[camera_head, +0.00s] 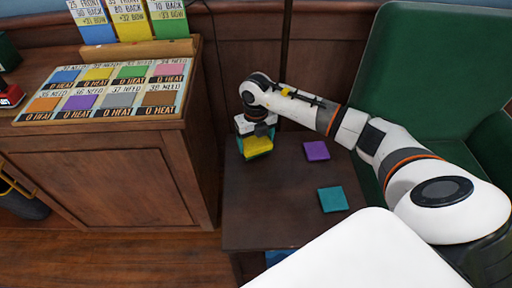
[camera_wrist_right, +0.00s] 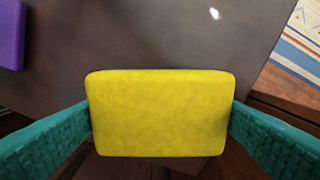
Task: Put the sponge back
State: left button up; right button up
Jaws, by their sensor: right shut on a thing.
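My right gripper (camera_head: 258,133) is over the left part of the dark side table (camera_head: 265,215), shut on a yellow sponge (camera_head: 258,147). In the right wrist view the yellow sponge (camera_wrist_right: 160,113) fills the gap between the two teal fingers of the right gripper (camera_wrist_right: 160,128). The sponge appears to be above the table top; I cannot tell by how much. A purple square (camera_head: 316,150) and a teal square (camera_head: 332,199) lie apart on the table. The purple one also shows at the edge of the right wrist view (camera_wrist_right: 10,35). My left gripper is out of view.
A wooden cabinet (camera_head: 100,180) stands at the left with a board of coloured, labelled squares (camera_head: 110,88) on top. Behind the board, a wooden holder (camera_head: 135,52) carries several upright coloured cards. A green armchair (camera_head: 420,65) is close behind my right arm. The table's front left is clear.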

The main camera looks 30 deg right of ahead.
aim_at(256, 142)
notch_tip(256, 142, down, 3)
jog(key=shift+r, duration=0.15)
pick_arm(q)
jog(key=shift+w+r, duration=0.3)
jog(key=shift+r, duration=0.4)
pick_arm(e)
jog(key=shift+f, duration=0.2)
jog(key=o, duration=0.8)
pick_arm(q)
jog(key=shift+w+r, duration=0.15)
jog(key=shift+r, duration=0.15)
